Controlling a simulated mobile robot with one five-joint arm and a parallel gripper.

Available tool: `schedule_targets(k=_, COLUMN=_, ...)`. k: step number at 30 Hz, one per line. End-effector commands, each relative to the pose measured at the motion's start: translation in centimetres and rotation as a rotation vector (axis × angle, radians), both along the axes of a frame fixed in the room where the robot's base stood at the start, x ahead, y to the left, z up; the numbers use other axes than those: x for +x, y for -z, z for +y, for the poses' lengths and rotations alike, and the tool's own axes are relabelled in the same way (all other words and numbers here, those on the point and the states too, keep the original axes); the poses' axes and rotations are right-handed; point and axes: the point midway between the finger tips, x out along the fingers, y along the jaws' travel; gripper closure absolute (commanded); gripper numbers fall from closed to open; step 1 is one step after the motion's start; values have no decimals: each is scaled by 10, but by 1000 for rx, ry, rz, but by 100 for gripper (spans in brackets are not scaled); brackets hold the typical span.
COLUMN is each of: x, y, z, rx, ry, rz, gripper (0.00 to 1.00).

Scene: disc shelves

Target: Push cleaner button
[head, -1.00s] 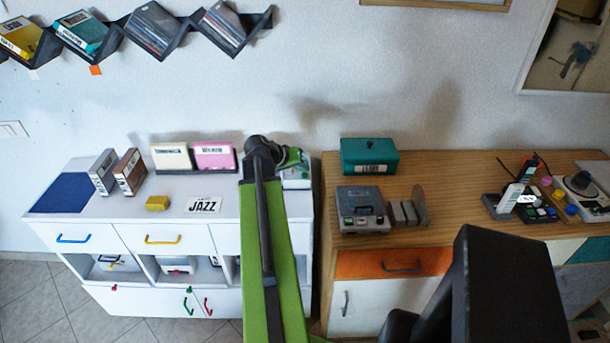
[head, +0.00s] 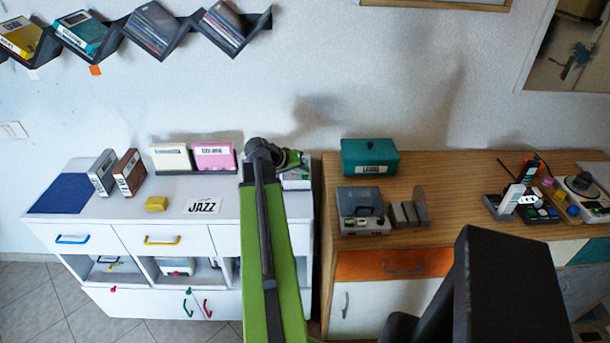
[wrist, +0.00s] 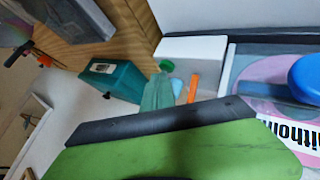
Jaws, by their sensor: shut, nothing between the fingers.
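The cleaner appears to be the small white device (head: 297,184) at the right end of the white cabinet's top, partly hidden by my arm. The wrist view shows a white box (wrist: 192,49) with a round green button (wrist: 167,66) and an orange strip (wrist: 193,88). Beside it is a disc (wrist: 255,68) under a blue round part (wrist: 310,78). My gripper (wrist: 158,90) is shut and empty, close to the box below the green button in the picture. Contact cannot be told. In the head view my gripper (head: 291,159) is over the device, mostly hidden by the arm.
A teal box (head: 370,157) and a grey device (head: 361,211) stand on the wooden cabinet to the right, across a narrow gap. Pink and cream cases (head: 214,157) stand left of my arm. A zigzag shelf (head: 185,22) hangs above.

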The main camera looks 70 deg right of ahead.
Motion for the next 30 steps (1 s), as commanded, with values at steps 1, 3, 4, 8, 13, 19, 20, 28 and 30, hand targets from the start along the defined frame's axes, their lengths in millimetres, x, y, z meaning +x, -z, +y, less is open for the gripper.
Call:
schedule_targets(k=1, x=0, y=1, z=0, rx=1, ry=1, rz=0, gripper=100)
schedule_targets(k=3, x=0, y=1, z=0, rx=1, ry=1, rz=0, gripper=100)
schedule_targets(k=4, x=0, y=1, z=0, rx=1, ry=1, rz=0, gripper=100)
schedule_targets(k=8, x=0, y=1, z=0, rx=1, ry=1, rz=0, gripper=100)
schedule_targets(k=13, x=0, y=-2, z=0, rx=1, ry=1, rz=-1, gripper=100)
schedule_targets(k=19, x=-1, y=-14, z=0, rx=1, ry=1, rz=-1, gripper=100)
schedule_targets(k=20, x=-1, y=-16, z=0, rx=1, ry=1, rz=-1, gripper=100)
schedule_targets(k=28, x=-1, y=-16, z=0, rx=1, ry=1, rz=-1, gripper=100)
schedule_targets(k=30, x=-1, y=-16, z=0, rx=1, ry=1, rz=-1, gripper=100)
